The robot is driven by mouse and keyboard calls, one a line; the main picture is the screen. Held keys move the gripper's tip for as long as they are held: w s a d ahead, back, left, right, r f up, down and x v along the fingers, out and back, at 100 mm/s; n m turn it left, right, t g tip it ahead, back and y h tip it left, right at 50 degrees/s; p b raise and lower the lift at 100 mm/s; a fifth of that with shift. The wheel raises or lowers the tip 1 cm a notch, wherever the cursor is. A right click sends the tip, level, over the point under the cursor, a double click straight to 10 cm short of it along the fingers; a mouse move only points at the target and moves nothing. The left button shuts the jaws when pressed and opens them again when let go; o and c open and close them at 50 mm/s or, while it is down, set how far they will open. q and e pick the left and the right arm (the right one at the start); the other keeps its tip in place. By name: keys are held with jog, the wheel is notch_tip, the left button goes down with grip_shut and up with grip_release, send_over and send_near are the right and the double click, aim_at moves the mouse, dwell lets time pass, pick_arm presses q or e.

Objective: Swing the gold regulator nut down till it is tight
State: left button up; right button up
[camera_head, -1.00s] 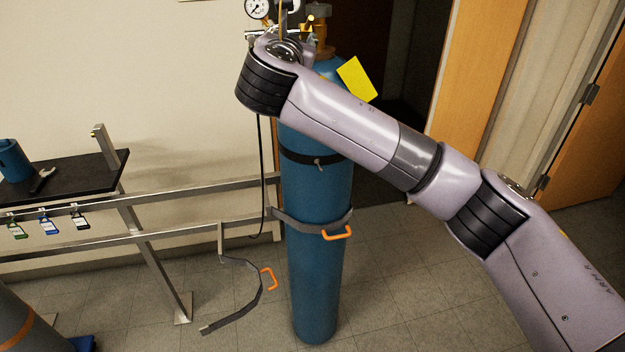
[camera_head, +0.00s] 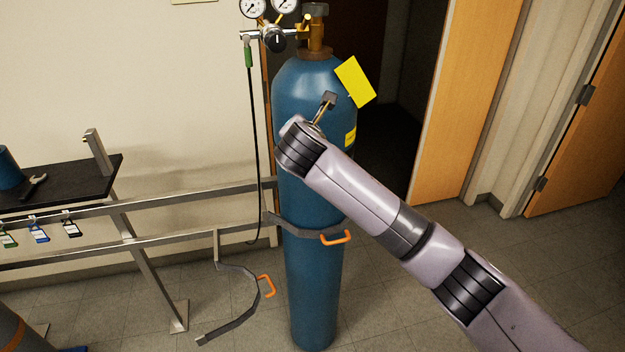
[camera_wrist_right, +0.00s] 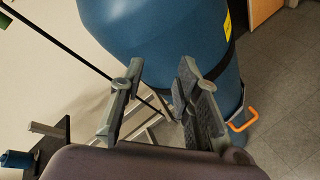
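The gold regulator nut (camera_head: 300,30) appears as a small brass piece between the regulator (camera_head: 274,39) and the brass cylinder valve (camera_head: 317,38), at the top of the head view. Its tightness cannot be judged. The regulator carries two white dial gauges, partly cut off by the top edge. The blue gas cylinder (camera_head: 312,270) stands upright below. My right gripper (camera_wrist_right: 160,68) is open and empty in the wrist view, with the cylinder beyond its fingers. In the head view it is mostly hidden by my wrist, below the nut and in front of the cylinder's upper body. My left gripper is not visible.
A yellow tag (camera_head: 355,82) hangs at the cylinder's shoulder. A black hose (camera_head: 253,150) drops from the regulator. A grey strap with an orange clip (camera_head: 336,237) crosses the cylinder by a metal rail (camera_head: 180,207). A black shelf (camera_head: 75,182) stands left.

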notch_tip(320, 180, down, 13)
jog(key=d+m+g+b, duration=0.1)
jog(key=m+g, duration=0.1)
jog(key=m, duration=0.1)
jog(key=shift+s+d, duration=0.25)
jog(key=shift+d, duration=0.05)
